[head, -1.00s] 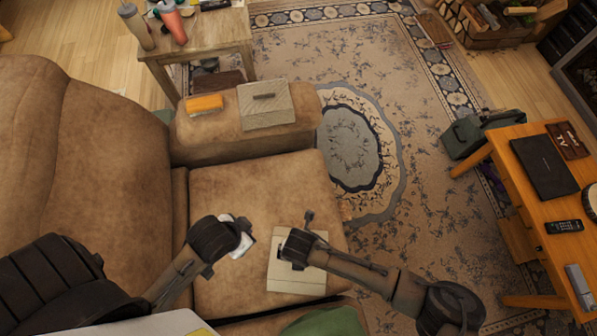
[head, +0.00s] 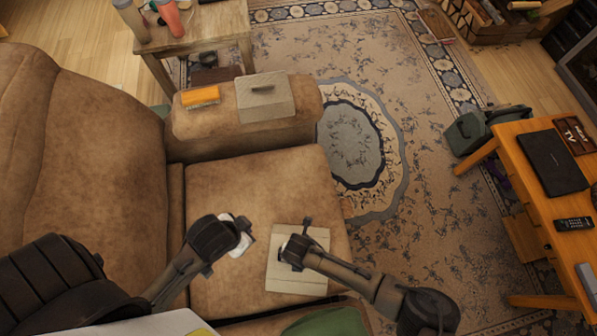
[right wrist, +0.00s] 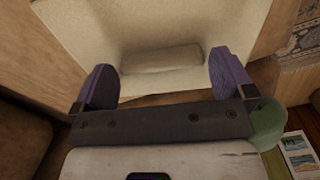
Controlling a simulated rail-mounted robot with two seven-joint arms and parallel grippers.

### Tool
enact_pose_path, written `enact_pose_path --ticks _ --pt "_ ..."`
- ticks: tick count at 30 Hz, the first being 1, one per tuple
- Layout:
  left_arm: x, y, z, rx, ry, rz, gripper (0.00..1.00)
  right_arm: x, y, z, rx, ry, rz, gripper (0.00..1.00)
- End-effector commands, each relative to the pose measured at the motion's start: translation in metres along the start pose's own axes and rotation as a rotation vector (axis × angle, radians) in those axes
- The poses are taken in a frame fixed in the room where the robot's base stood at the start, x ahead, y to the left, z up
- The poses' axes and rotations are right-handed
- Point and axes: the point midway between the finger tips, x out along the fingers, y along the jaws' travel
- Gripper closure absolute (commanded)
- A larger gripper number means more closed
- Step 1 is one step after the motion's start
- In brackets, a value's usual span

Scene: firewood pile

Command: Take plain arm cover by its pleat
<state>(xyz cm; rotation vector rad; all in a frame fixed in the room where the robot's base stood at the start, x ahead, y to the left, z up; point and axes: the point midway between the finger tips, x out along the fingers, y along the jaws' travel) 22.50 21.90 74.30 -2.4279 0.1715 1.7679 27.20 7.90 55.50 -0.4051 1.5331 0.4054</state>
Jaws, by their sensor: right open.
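A plain cream arm cover (head: 285,279) lies at the near right part of the sofa seat, partly hidden by my right gripper (head: 297,248). In the right wrist view, the cover (right wrist: 150,20) has a raised pleat (right wrist: 162,60) across it. The purple fingers of my right gripper (right wrist: 163,70) stand apart, one toward each end of the pleat; contact cannot be told. A second light cover (head: 264,108), with its own raised fold (head: 263,88), lies on the far armrest. My left gripper (head: 243,236) hangs over the seat to the left; its fingers are unclear.
An orange item (head: 200,96) lies on the far armrest (head: 215,127). A green object (head: 330,320) is at the bottom edge, near the cover. An orange wooden table (head: 520,205) with a laptop (head: 552,163) and a remote (head: 573,225) stands to the right. The rug (head: 435,130) is mostly clear.

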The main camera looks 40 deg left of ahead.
Motion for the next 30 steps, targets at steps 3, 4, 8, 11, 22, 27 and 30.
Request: enact_pose_path --ticks 3,4,8,11,22,27,30 --pt "0.0037 0.0004 0.0011 -0.001 0.000 0.001 1.00 0.0083 -0.0001 -0.0001 0.000 0.000 -0.001 0.00" --pt "0.0037 0.0005 0.0011 -0.001 0.000 0.001 1.00 0.0089 -0.0002 0.0000 0.000 0.000 -0.001 0.00" --pt "0.0033 0.0016 0.0008 -0.005 0.001 0.004 1.00 0.0092 -0.0004 0.0001 0.000 0.000 -0.001 0.00" --pt "0.0032 0.0027 0.0005 -0.009 0.001 0.007 1.00 0.0090 -0.0004 0.0000 0.000 0.000 -0.001 0.00" --pt "0.0031 0.0038 0.0002 -0.013 0.002 0.010 1.00 0.0089 -0.0005 0.0001 0.000 0.000 -0.001 0.33" --pt "0.0031 0.0028 0.0004 -0.009 0.001 0.007 1.00 0.0087 -0.0004 0.0003 0.000 0.000 0.000 0.35" --pt "0.0017 0.0018 0.0002 -0.006 0.001 0.004 1.00 0.0060 -0.0004 0.0004 0.000 0.000 0.000 0.35"
